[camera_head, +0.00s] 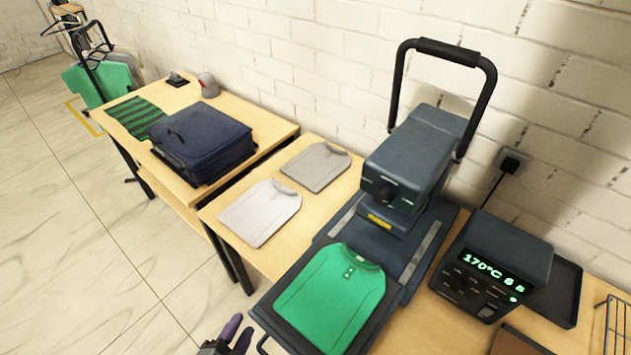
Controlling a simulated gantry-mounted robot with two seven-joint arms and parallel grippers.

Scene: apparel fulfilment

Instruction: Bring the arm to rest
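My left gripper (241,325) shows at the bottom edge, left of the heat press's lower plate. Its two dark fingers stand a little apart with nothing between them. Most of the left arm is out of the picture. My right gripper is not in view. The heat press (420,160) stands on the table with its black handle raised. A green shirt (335,295) lies flat on the press's pulled-out lower plate, apart from the gripper.
A light shirt (262,210) and a grey shirt (317,166) lie on the table. A control box (495,265) reads 170°C beside a black tray (555,290). A navy bag (203,140) sits on the far table. Open floor (90,250) lies at left.

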